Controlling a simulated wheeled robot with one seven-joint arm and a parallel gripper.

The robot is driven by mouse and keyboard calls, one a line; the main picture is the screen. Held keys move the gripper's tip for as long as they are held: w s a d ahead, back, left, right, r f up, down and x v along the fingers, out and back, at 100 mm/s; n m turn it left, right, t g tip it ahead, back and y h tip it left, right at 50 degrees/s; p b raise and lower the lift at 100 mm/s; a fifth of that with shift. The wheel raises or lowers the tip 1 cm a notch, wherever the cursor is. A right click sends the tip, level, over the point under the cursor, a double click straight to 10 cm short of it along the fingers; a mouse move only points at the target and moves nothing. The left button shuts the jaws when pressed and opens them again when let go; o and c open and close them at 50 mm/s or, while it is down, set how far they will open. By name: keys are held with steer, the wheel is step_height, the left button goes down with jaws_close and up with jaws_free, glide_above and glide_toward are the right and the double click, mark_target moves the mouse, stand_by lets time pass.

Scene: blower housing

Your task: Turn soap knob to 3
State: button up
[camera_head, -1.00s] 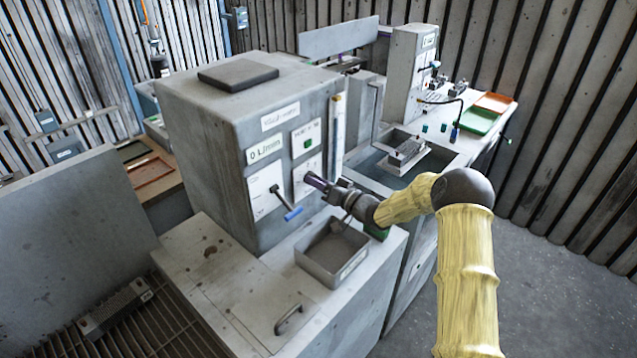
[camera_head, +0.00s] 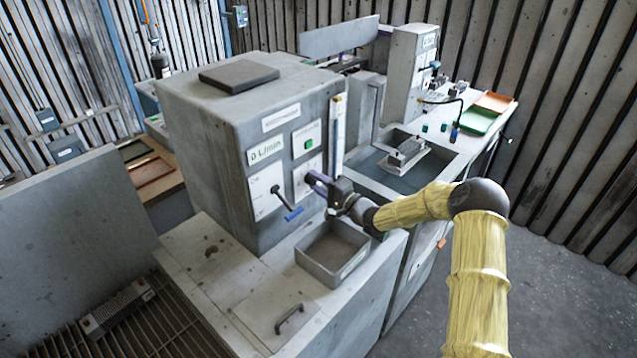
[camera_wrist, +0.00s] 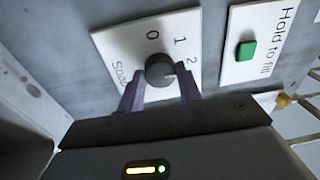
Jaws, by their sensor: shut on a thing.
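The soap knob (camera_wrist: 160,70) is a dark round knob on a white plate (camera_wrist: 112,42) marked 0, 1 and 2, with a partly hidden "Soap" label. A pale mark on the knob's right side seems to point right, near or past the 2; the exact setting is unclear. No 3 is visible. My gripper (camera_wrist: 161,88) is shut on the knob, one purple finger on each side.
A "Hold to fill" plate with a green button (camera_wrist: 246,51) is close on the right. A blue-handled lever (camera_head: 287,207) is left of my gripper. An open grey tray (camera_head: 331,252) lies below. A clear vertical tube (camera_head: 338,135) stands at the machine's corner.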

steer(key=shift+m+t+h, duration=0.3)
steer(key=shift+m+h, duration=0.1)
steer(key=shift+m, duration=3.5)
steer(key=o, duration=1)
steer(key=b+v, duration=0.3)
steer(key=v, duration=1.4)
steer(key=shift+d+f, duration=0.2)
steer(key=shift+d, duration=0.05)
